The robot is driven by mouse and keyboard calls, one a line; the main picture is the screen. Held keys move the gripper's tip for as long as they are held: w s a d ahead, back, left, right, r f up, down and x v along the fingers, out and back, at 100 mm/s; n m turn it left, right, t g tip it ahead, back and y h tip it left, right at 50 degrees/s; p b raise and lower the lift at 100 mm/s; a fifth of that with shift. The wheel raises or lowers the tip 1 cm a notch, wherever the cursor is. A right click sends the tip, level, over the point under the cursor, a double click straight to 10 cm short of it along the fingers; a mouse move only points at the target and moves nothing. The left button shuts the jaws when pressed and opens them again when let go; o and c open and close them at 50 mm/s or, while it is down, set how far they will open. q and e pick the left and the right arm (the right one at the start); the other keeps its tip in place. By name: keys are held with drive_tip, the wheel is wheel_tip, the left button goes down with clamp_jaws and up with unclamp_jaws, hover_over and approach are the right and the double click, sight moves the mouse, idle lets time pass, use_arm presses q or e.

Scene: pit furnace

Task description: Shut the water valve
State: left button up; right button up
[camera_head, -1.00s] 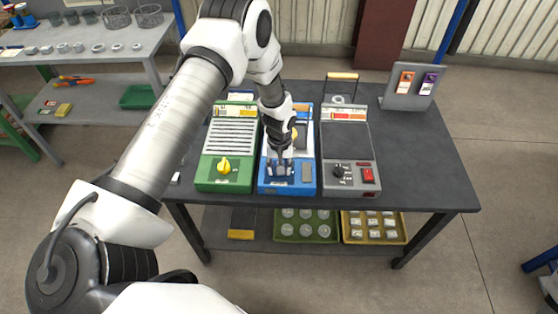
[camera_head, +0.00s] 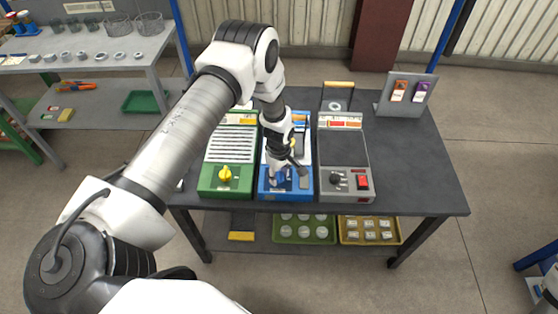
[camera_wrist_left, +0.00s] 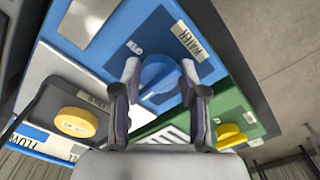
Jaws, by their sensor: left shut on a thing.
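The water valve is a blue knob (camera_wrist_left: 158,78) on the blue unit (camera_wrist_left: 120,35), beside a label reading WATER (camera_wrist_left: 194,42) in the left wrist view. In the head view the blue unit (camera_head: 268,194) stands on the dark table between a green and a grey unit. My left gripper (camera_head: 279,181) reaches down to its front part and hides most of the knob there. In the left wrist view the left gripper's fingers (camera_wrist_left: 160,88) are on either side of the knob, shut on it. My right gripper is not in view.
The green unit (camera_head: 212,187) has a yellow knob (camera_head: 225,174). The grey unit (camera_head: 346,193) has a black knob (camera_head: 335,178) and a red switch (camera_head: 363,182). A card stand (camera_head: 388,108) is at the back right. The table's right side (camera_head: 420,180) is clear.

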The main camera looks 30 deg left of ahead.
sight(280, 174)
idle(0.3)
use_arm(q)
drive_tip(key=shift+w, duration=0.1)
drive_tip(key=o, duration=1.1)
wheel_tip(280, 174, up, 12)
